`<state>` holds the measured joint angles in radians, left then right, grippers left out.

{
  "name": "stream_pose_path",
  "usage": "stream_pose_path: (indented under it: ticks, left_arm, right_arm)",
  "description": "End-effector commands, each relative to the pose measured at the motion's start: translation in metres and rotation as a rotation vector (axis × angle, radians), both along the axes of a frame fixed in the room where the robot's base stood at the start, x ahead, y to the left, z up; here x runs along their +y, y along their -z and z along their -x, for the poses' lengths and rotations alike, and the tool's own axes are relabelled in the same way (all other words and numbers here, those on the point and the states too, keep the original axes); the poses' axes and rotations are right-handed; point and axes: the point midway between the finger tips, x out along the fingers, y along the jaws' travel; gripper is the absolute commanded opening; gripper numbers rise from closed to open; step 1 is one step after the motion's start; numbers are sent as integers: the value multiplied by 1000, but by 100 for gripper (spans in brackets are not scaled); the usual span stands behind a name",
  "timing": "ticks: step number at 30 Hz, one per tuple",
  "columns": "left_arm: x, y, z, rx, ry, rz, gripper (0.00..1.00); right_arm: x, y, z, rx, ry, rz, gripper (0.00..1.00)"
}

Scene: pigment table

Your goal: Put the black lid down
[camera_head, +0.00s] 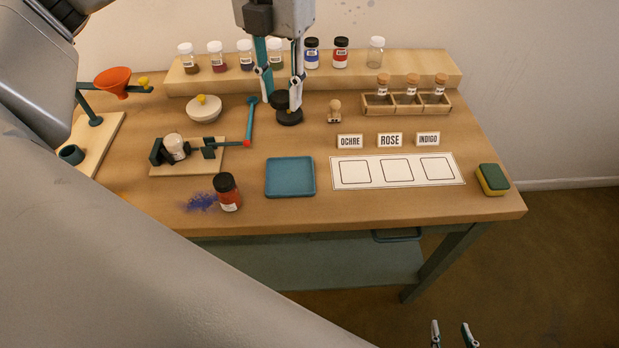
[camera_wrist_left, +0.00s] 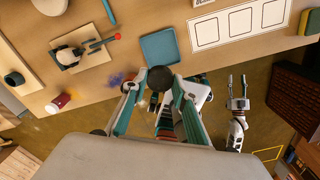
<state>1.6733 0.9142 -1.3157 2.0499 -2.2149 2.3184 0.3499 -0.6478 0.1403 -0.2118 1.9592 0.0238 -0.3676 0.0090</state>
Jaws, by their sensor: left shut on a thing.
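My left gripper (camera_head: 281,97) is shut on the black lid (camera_wrist_left: 160,78), a small dark round disc between its fingertips in the left wrist view. In that view the gripper (camera_wrist_left: 154,82) and lid appear in front of the table's near edge, seemingly high up. In the head view the fingers overlap the back of the table, and a dark round piece (camera_head: 289,117) shows just below them; whether it rests on the table is unclear. My right gripper (camera_head: 454,336) is low at the bottom right, empty, its two fingers apart, off the table.
A blue tray (camera_head: 290,177) lies at the front middle. A white card (camera_head: 397,170), label blocks and a sponge (camera_head: 493,179) are on the right. Several jars line the back shelf (camera_head: 430,67).

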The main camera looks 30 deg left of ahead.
Motion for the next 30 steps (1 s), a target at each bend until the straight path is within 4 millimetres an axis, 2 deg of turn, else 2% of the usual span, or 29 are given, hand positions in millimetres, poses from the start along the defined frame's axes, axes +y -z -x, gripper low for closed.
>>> stream_pose_path:
  ticks: [5, 8, 21, 24, 30]
  left_arm:
    - [3, 7, 2, 3, 23, -1, 9]
    - [3, 25, 3, 7, 27, -2, 9]
    - [3, 129, 3, 6, 24, -1, 9]
    - [3, 145, 3, 4, 24, -1, 9]
    - [2, 158, 1, 1, 23, -1, 9]
  right_arm:
    - [0, 1, 0, 0, 0, -1, 40]
    - [1, 2, 1, 2, 0, -2, 40]
    - [2, 5, 1, 0, 0, -5, 40]
    - [2, 5, 1, 0, 0, -5, 40]
    - [2, 6, 1, 0, 0, -4, 40]
